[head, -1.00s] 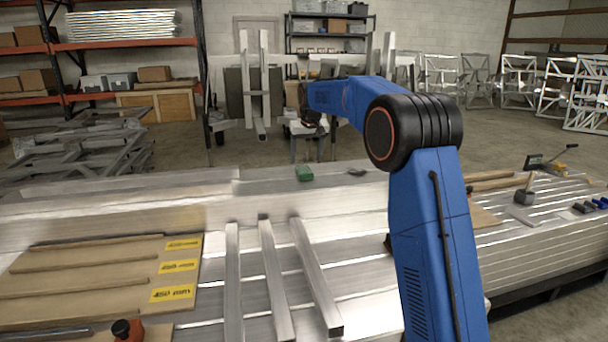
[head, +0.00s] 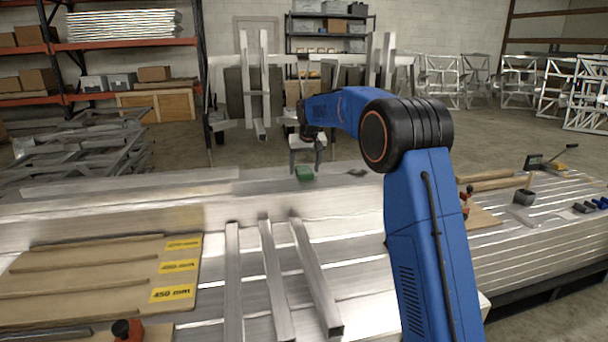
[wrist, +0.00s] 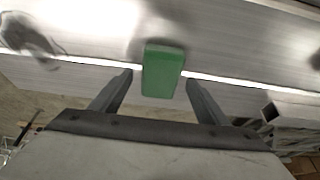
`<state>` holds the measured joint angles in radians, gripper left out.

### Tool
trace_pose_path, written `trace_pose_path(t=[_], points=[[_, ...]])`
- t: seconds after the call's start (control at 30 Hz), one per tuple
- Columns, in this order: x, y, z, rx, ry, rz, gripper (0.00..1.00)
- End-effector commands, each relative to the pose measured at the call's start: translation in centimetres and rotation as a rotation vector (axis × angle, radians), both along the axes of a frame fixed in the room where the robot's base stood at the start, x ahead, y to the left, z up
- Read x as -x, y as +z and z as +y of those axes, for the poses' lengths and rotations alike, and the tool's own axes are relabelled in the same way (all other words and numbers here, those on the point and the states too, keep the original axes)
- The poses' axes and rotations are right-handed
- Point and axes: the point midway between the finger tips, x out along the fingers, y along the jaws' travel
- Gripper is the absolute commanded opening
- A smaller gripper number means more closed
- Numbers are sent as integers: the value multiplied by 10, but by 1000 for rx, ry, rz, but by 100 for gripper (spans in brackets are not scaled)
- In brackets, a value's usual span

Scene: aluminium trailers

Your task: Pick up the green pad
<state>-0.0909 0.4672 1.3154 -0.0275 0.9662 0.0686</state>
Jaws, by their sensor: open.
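The green pad (head: 304,174) is a small block lying on the far part of the aluminium surface in the head view. In the wrist view the green pad (wrist: 163,71) is near the middle, between and just beyond the two fingertips. My gripper (head: 306,168) is open and empty over the pad in the head view, fingers pointing down. In the wrist view my gripper (wrist: 160,76) has one finger on each side of the pad, with a gap on both sides. I cannot tell exactly how high the fingertips are above the pad.
A small dark item (head: 358,172) lies right of the pad. Three aluminium bars (head: 271,280) lie nearer on the surface. A wooden jig board (head: 100,275) with yellow labels is at the left. Tools (head: 524,196) lie at the right.

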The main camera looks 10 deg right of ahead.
Motion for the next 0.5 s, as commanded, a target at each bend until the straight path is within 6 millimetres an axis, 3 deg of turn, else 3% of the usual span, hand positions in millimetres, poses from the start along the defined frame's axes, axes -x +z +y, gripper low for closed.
trace_pose_path(t=[0.5], points=[[0, -4, 0, 0, 0, 0, 69]])
